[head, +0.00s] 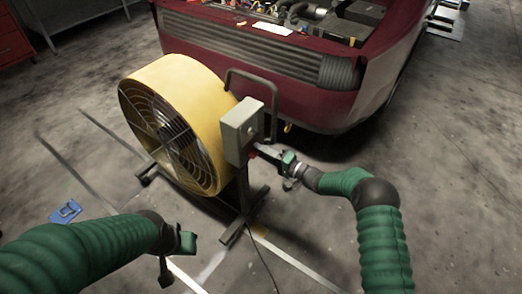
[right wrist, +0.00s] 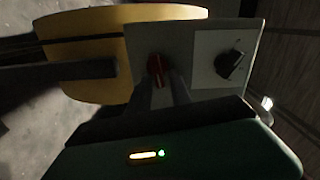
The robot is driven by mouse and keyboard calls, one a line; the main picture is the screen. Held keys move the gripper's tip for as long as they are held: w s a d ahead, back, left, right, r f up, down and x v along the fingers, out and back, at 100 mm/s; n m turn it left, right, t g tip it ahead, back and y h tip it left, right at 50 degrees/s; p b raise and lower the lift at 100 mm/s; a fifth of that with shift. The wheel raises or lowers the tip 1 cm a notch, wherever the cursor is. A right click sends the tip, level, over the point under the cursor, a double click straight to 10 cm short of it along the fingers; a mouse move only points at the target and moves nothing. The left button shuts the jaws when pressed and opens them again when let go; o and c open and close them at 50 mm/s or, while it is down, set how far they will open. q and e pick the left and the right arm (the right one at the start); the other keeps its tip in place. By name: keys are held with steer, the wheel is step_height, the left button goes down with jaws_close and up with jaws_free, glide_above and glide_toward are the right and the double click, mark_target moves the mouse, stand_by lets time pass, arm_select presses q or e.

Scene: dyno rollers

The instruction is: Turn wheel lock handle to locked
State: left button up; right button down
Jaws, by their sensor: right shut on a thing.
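A grey control box (head: 240,130) stands at the right side of a yellow drum fan (head: 190,105). In the right wrist view, the box's face (right wrist: 200,40) carries a red handle (right wrist: 157,70) and a black knob (right wrist: 230,64). My right gripper (head: 262,152) is at the lower front of the box, shut on the red handle; its fingers (right wrist: 172,88) partly cover the handle. No separate part can be made out as a wheel lock handle. My left gripper (head: 176,258) is in front of the fan, away from the box; its finger opening is unclear.
A dark red car (head: 300,90) with an open engine bay stands behind the fan. The fan has a metal frame with a loop handle (head: 262,80) and floor legs (head: 245,215). A cable (head: 265,262) and a blue object (head: 66,211) lie on the floor. Floor at right is clear.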

steer(key=shift+d+f+m, duration=0.15)
steer(key=shift+f+m, duration=0.35)
steer(key=shift+m, duration=0.5)
steer(key=shift+s+f, duration=0.1)
steer(key=shift+s, duration=0.05)
steer(key=c, duration=1.5)
jaws_free()
steer(key=shift+a, duration=0.2)
steer(key=shift+r, duration=0.25)
